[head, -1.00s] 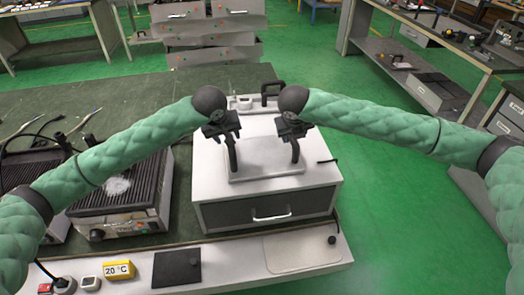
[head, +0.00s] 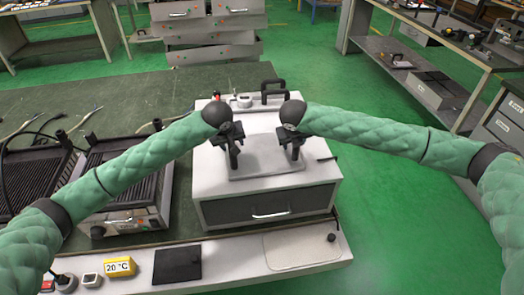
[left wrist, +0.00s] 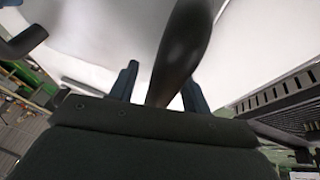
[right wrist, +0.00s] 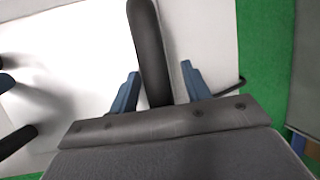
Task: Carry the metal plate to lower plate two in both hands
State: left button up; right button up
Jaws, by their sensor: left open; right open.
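The metal plate (head: 265,183), thin and light grey with two upright black handles, lies flat on a white box with a drawer (head: 266,204). My left gripper (head: 235,157) is open at the plate's left handle. In the left wrist view the dark handle (left wrist: 182,45) stands between its two apart fingers. My right gripper (head: 294,152) is open at the right handle, and in the right wrist view that handle (right wrist: 148,35) lies between its fingers. Two ribbed black plates on heater units stand at left, one (head: 127,160) partly behind my left arm, the other (head: 30,175) farther left.
A black handle (head: 274,86) stands at the box's back edge. A yellow 20 °C display (head: 119,268) and a black square (head: 177,264) are on the front ledge. Cables lie at the left. The green table behind the heaters has free room.

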jog(key=shift+r, duration=0.1)
pick_arm(q)
jog(key=shift+c, duration=0.2)
pick_arm(e)
jog(key=shift+c, duration=0.2)
pick_arm(q)
grip_shut()
pick_arm(e)
grip_shut()
dwell(0.6)
pick_arm(q)
jog(key=shift+w+r, duration=0.1)
jog(key=shift+r, duration=0.05)
pick_arm(e)
jog(key=shift+w+r, duration=0.1)
